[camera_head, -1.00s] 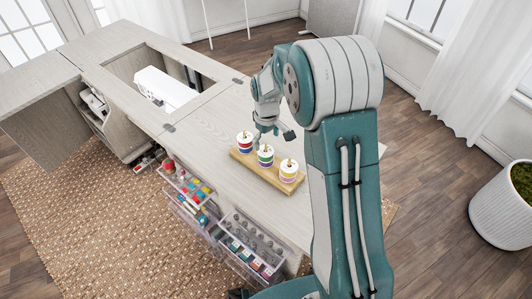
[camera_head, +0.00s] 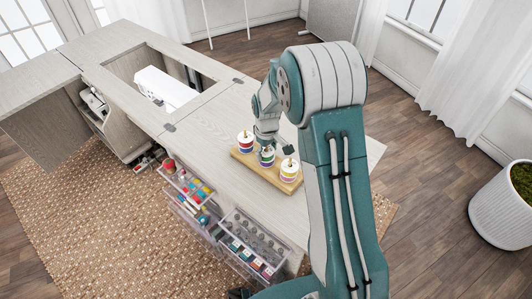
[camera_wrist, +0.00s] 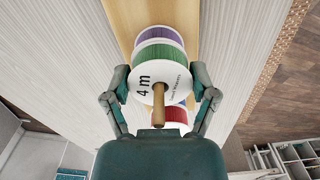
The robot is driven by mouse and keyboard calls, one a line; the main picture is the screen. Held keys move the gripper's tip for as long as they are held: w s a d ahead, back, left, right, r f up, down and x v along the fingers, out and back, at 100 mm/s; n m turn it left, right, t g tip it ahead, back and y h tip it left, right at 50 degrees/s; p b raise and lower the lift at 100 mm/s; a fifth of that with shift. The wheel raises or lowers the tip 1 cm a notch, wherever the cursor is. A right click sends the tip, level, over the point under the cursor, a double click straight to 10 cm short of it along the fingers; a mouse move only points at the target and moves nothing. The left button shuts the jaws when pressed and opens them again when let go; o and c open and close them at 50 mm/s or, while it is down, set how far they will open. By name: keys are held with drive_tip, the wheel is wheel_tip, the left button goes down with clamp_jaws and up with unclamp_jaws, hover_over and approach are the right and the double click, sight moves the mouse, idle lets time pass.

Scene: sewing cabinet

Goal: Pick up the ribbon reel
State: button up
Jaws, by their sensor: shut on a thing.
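A green ribbon reel (camera_wrist: 160,55) with a white face marked "4 m" sits around a wooden peg (camera_wrist: 158,100) in the wrist view. My gripper (camera_wrist: 161,84) has one finger on each side of this reel and is shut on it. In the head view my gripper (camera_head: 270,146) is at the middle reel stack (camera_head: 266,160), partly hiding it. Purple ribbon (camera_wrist: 160,34) shows behind the green reel. A red reel (camera_wrist: 170,115) lies nearer the bottom of the wrist view, partly covered.
The wooden peg board (camera_head: 245,160) stands on the pale cabinet top. A red-topped stack (camera_head: 245,142) and a yellow-topped stack (camera_head: 289,171) flank the middle one closely. Open drawers of sewing supplies (camera_head: 250,240) stick out in front. The cabinet top left of the board is clear.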

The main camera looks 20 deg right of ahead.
wheel_tip(320, 180, up, 10)
idle(0.6)
